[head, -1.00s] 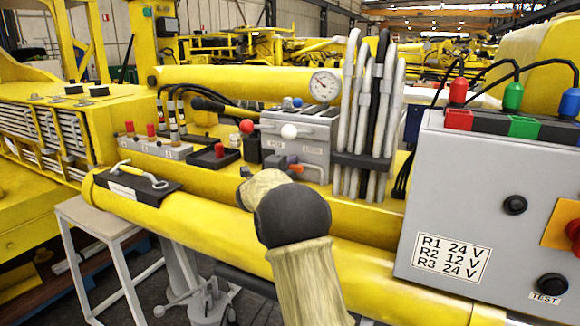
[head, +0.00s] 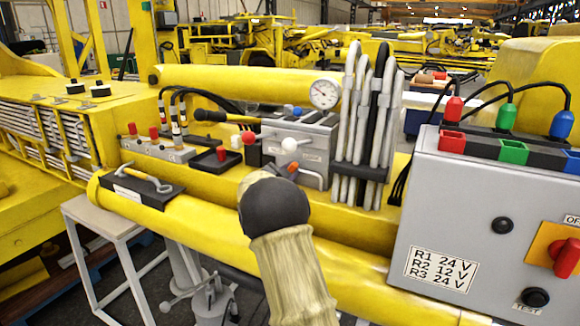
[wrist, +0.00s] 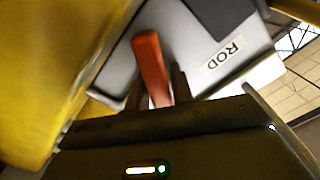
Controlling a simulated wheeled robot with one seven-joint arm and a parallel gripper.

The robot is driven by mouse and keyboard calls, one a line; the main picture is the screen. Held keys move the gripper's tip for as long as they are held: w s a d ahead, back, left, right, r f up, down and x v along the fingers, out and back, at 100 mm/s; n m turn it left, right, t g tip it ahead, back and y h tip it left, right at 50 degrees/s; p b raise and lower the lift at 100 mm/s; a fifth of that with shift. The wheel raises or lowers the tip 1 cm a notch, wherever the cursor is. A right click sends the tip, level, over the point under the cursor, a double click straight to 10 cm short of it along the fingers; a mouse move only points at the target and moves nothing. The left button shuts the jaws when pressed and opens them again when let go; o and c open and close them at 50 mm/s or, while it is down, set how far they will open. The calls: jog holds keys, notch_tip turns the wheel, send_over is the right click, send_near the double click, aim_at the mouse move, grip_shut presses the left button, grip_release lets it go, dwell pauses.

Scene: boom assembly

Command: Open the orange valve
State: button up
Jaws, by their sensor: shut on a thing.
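The orange valve handle (wrist: 151,62) stands out from a grey block (wrist: 195,50) with a "ROD" label in the wrist view. My gripper (wrist: 157,88) is shut on this handle, with one dark finger on each side of it. In the head view, a small part of the orange handle (head: 291,168) shows at the front of the grey valve block (head: 312,150), tilted. My dark, rounded wrist and pale forearm cover the view just below it, so the fingers are hidden there.
Levers with a white ball (head: 289,145) and a red ball (head: 248,138) stand close above the handle. Thick hoses (head: 368,130) rise to its right. A yellow tube (head: 225,222) runs below. A grey control box (head: 470,215) fills the right side. A wrench (head: 145,178) lies at left.

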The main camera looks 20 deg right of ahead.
jog(key=n+p, duration=0.2)
jog(key=n, duration=0.1)
jog(key=shift+a+r+n+p, duration=0.1)
jog(key=shift+n+p, duration=0.3)
jog(key=shift+w+n+p, duration=0.1)
jog(key=shift+n+p, duration=1.05)
jog(key=shift+n, duration=0.65)
jog(key=shift+f, duration=0.2)
jog(key=o, duration=0.9)
jog(key=shift+c, duration=0.2)
jog(key=b+v, duration=0.6)
jog(key=v, duration=1.1)
jog(key=shift+a, duration=0.25)
